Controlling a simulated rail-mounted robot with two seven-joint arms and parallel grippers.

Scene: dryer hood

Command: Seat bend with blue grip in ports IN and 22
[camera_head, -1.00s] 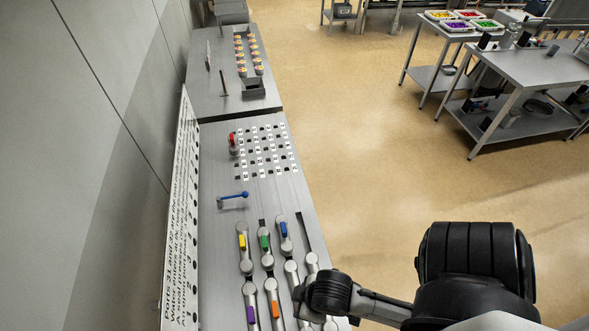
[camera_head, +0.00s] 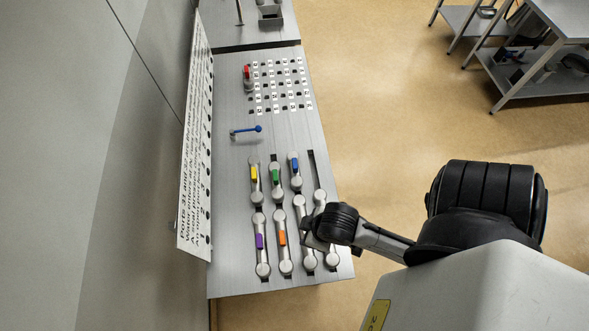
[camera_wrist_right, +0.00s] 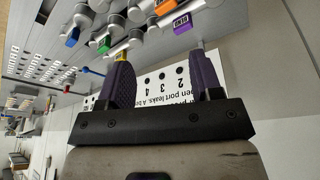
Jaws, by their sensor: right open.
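The bend with the blue grip (camera_head: 295,166) lies at the top of the rack of bends on the grey bench, right of the green-gripped one. The blue grip also shows in the right wrist view (camera_wrist_right: 72,37). The port panel (camera_head: 281,86), rows of small labelled holes, is further up the bench; its labels are too small to read. My right gripper (camera_wrist_right: 160,52) is open and empty, its two fingers apart. In the head view its arm reaches over the bench's right edge beside the lower bends; its fingertips are hard to make out. My left gripper is not in view.
Bends with yellow (camera_head: 254,172), green (camera_head: 275,175), purple (camera_head: 259,241) and orange (camera_head: 282,238) grips lie close by. A red-gripped bend (camera_head: 247,74) stands at the panel's left edge. A blue-handled lever (camera_head: 246,130) sits below it. A white sign (camera_head: 196,150) lines the wall side.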

